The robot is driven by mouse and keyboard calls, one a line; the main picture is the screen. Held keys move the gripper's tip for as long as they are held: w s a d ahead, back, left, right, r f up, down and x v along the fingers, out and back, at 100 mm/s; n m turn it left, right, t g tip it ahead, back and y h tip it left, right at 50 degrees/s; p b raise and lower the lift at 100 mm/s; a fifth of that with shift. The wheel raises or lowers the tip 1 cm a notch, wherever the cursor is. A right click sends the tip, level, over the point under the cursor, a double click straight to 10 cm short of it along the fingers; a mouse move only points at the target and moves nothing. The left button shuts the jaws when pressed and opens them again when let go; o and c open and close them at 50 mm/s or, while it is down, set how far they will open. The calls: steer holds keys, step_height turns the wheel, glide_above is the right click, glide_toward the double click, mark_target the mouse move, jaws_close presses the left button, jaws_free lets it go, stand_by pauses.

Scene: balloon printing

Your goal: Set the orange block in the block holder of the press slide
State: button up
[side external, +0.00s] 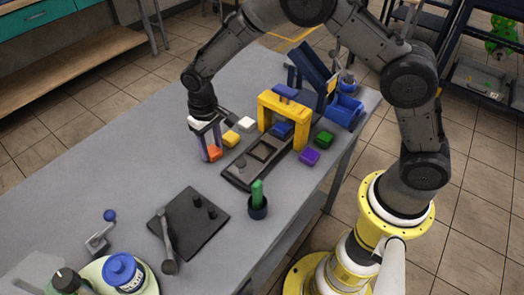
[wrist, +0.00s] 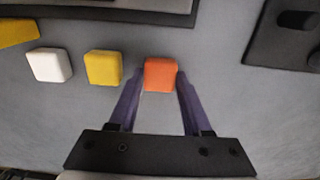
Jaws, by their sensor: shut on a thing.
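The orange block (side external: 215,153) is between the two purple fingers of my gripper (side external: 210,150). In the wrist view the orange block (wrist: 160,74) sits between the fingertips of my gripper (wrist: 160,82), which is shut on it. The block is at or just above the tabletop; I cannot tell which. The black press slide (side external: 239,172) lies to the right of my gripper, running under the yellow press frame (side external: 267,107). Its square block holder (side external: 263,151) looks empty. In the wrist view a dark edge of the slide (wrist: 110,13) shows at the top.
A yellow block (side external: 231,138) and a white block (side external: 246,124) stand beside my gripper. A black plate with pegs (side external: 188,228) and a cup with a green item (side external: 258,205) are nearer.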

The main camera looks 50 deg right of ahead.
steer(key=shift+r, duration=0.7)
stand_by(0.3)
steer(key=shift+r, duration=3.05)
steer(key=s+d+r, duration=0.1)
steer(key=s+d, duration=0.7)
steer(key=s, duration=0.3)
steer(key=shift+w+f, duration=0.15)
steer(key=shift+f, duration=2.1)
steer(key=shift+f, duration=1)
steer(key=o, duration=1.2)
